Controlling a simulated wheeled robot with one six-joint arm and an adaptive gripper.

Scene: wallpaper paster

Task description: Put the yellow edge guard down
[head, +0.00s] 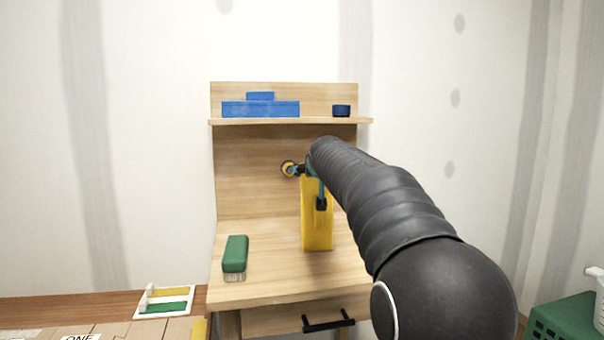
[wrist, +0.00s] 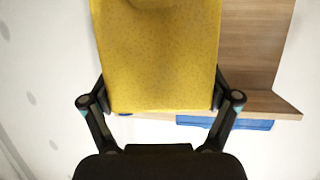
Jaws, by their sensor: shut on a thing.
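The yellow edge guard (head: 317,228) is a flat yellow piece, held upright over the wooden desk top in the head view. My gripper (head: 321,202) is shut on it near its upper part. I cannot tell whether its lower end touches the desk top. In the wrist view the yellow edge guard (wrist: 157,55) fills the upper middle, between the two fingers of my gripper (wrist: 160,100). My dark arm hides the right part of the desk.
The wooden desk (head: 265,285) has a green brush (head: 235,254) at left. Its upper shelf (head: 290,121) holds blue blocks (head: 260,108) and a dark blue round item (head: 341,111). A white tray (head: 149,301) lies lower left; a green crate (head: 565,322) stands lower right.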

